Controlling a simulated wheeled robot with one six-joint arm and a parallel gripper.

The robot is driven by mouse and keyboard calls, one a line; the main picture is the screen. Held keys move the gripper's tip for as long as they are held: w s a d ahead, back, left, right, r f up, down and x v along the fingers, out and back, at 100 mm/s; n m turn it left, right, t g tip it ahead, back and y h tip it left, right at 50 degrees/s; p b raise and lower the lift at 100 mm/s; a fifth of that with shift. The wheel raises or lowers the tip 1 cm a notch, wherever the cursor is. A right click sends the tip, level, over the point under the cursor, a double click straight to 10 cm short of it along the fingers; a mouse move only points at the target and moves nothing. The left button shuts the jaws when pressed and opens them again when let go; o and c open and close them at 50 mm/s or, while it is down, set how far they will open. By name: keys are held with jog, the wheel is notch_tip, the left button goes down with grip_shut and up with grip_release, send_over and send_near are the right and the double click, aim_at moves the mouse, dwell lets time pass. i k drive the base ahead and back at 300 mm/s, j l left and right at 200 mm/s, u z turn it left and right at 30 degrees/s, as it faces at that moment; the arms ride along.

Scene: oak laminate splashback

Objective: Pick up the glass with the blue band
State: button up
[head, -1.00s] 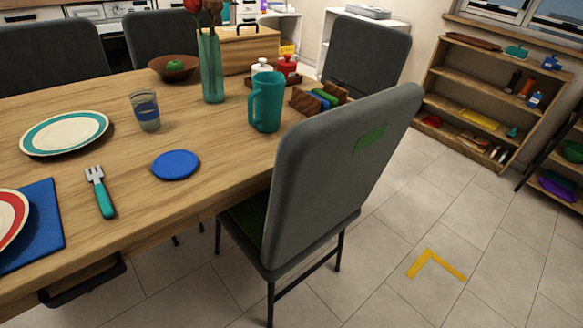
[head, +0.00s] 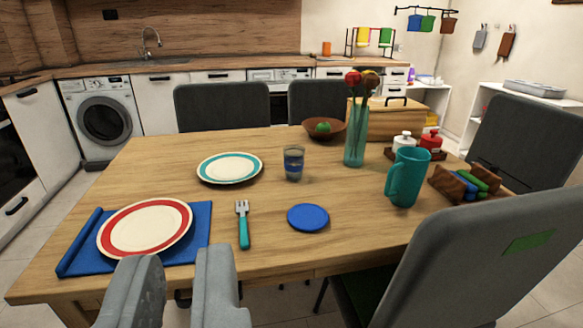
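The glass with the blue band (head: 294,164) stands upright on the wooden dining table (head: 270,258), right of the teal-rimmed plate. It is clear, with the blue band around its middle. My gripper (head: 180,265) shows at the bottom left of the view, in front of the table's near edge. Its two grey fingers are apart with a gap between them, and nothing is seen in the gap. The glass is well beyond the gripper, up and to the right in the picture.
Near the glass are a teal-rimmed plate (head: 230,168), a blue coaster (head: 308,217), a teal vase with flowers (head: 355,137) and a teal pitcher (head: 408,176). A fork (head: 243,226) and red-rimmed plate (head: 146,228) lie nearer. A grey chair (head: 490,265) blocks the front right.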

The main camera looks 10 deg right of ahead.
aim_at(294, 155)
jog(key=i+l+u, duration=0.15)
jog(key=i, duration=0.25)
jog(key=i+l+u, duration=0.15)
jog(key=i, duration=0.25)
jog(key=i+l+u, duration=0.1)
jog(key=i, duration=0.3)
jog(key=l, duration=0.05)
